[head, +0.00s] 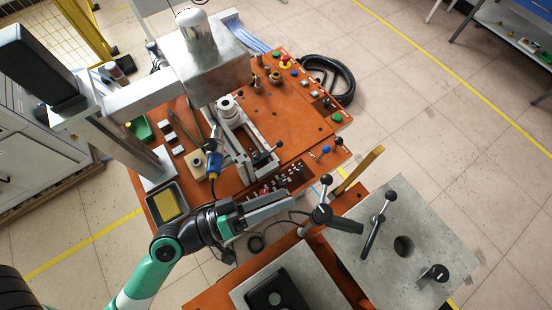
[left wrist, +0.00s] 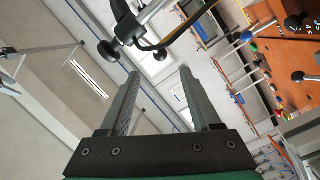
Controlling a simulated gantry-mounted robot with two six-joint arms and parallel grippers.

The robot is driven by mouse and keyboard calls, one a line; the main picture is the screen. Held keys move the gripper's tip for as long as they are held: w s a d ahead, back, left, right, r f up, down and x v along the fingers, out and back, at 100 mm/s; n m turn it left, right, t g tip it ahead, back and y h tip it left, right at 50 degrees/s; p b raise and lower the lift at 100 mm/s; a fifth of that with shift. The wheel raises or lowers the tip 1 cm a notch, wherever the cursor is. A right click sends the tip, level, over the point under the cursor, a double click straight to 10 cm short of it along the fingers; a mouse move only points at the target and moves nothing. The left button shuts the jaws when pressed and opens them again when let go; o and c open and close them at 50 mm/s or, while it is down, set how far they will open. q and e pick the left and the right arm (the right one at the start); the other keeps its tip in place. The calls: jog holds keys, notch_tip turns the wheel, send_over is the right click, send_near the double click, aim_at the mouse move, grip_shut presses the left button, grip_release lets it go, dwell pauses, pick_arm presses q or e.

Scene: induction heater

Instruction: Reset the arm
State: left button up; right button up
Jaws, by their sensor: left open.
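My left arm (head: 150,275) comes in from the lower left, and its left gripper (head: 288,205) reaches right, over the front edge of the orange workbench. Its two grey fingers are apart with nothing between them, as the left wrist view (left wrist: 158,75) also shows. The fingertips are close to a black-knobbed handle (head: 322,214); whether they touch it cannot be told. My right gripper is not in view.
The orange workbench (head: 290,115) carries a clamp fixture, buttons and small tools. A grey metal plate (head: 430,225) with black-knobbed levers and a hole lies at lower right. A tall metal press (head: 205,70) stands at upper left.

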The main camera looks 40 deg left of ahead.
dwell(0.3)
pick_arm(q)
jog(key=w+r+m+t+h, duration=0.2)
jog(key=w+r+m, duration=0.2)
jog(key=r, duration=0.9)
jog(key=w+r+m+t+h, duration=0.25)
jog(key=w+r, duration=0.25)
jog(key=r, duration=0.7)
jog(key=a+r+t+y+p, duration=0.2)
jog(key=r+p, duration=0.5)
jog(key=r, duration=0.7)
jog(key=s+a+r+t+y+p, duration=0.1)
jog(key=r+y+p, duration=0.4)
jog(key=r, duration=0.9)
jog(key=a+r+t+y+p, duration=0.3)
jog(key=r+p, duration=0.7)
jog(key=r, duration=0.4)
jog(key=shift+s+a+r+t+y, duration=0.25)
jog(key=shift+a+t+y, duration=0.15)
jog(key=shift+a, duration=0.25)
